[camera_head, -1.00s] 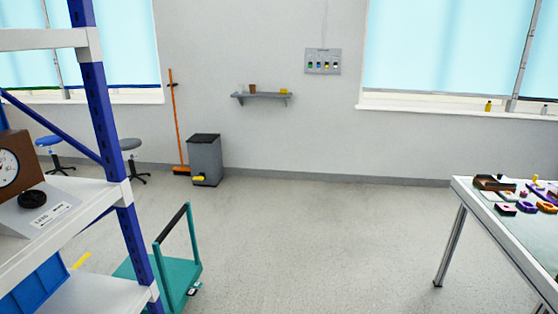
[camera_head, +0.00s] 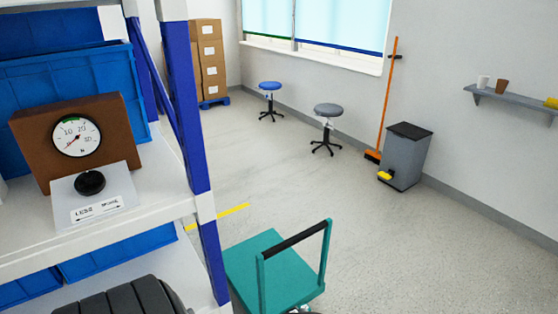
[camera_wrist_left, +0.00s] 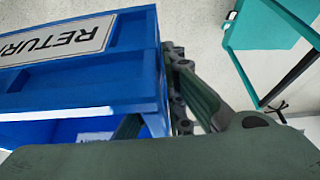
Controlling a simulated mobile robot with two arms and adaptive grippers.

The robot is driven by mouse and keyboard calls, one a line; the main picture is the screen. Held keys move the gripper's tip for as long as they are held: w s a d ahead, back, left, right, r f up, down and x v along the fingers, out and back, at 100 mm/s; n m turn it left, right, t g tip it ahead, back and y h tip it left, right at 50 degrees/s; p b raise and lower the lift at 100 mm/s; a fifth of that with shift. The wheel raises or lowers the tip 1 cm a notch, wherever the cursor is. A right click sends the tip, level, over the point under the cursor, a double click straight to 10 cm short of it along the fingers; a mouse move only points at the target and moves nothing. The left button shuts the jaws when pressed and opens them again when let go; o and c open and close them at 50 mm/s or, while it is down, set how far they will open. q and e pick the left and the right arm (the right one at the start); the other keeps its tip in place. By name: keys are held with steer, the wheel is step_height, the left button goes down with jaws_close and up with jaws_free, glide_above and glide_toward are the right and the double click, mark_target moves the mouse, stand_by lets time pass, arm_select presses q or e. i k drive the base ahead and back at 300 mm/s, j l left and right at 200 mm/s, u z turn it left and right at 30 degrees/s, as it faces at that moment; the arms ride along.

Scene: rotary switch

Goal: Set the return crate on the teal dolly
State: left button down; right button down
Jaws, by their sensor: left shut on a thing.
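The blue return crate (camera_wrist_left: 95,85) fills the left of the left wrist view, with a white label whose visible letters read "RETUR". My left gripper (camera_wrist_left: 168,108) is shut on the crate's wall near its corner, one finger on each side. The teal dolly (camera_head: 268,270) stands on the floor at the bottom middle of the head view, with a black-topped push handle at its right. Its deck is bare where visible. The dolly also shows at the top right of the left wrist view (camera_wrist_left: 262,25), apart from the crate. My right gripper is in neither view.
A shelf with a blue and white post (camera_head: 188,110) stands close at left, just beside the dolly. It holds blue crates (camera_head: 95,85), a brown gauge box (camera_head: 35,135) and a black knob (camera_head: 90,182). Stools, a bin (camera_head: 405,158) and a broom stand farther back. Floor right of the dolly is clear.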

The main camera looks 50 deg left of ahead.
mark_target(274, 278)
steer(key=i+u, duration=0.2)
steer(key=i, duration=0.4)
steer(key=i+l+u, duration=0.15)
steer(key=i, duration=0.45)
steer(key=i+l+u, duration=0.2)
steer(key=i, duration=0.4)
steer(key=i+u, duration=0.2)
steer(key=u, duration=0.2)
steer(key=i+l+u, duration=0.2)
steer(key=u, duration=0.2)
steer(key=i+l+u, duration=0.15)
steer(key=u, duration=0.25)
steer(key=i+l+u, duration=0.2)
steer(key=u, duration=0.2)
steer(key=i+l+u, duration=0.1)
steer(key=l+u, duration=0.3)
steer(key=i+l+u, duration=0.2)
steer(key=u, duration=0.25)
steer(key=i+l+u, duration=0.15)
steer(key=l+u, duration=0.15)
steer(key=u, duration=0.15)
steer(key=i+l+u, duration=0.1)
steer(key=l+u, duration=0.6)
steer(key=u, duration=0.15)
steer(key=i, duration=0.05)
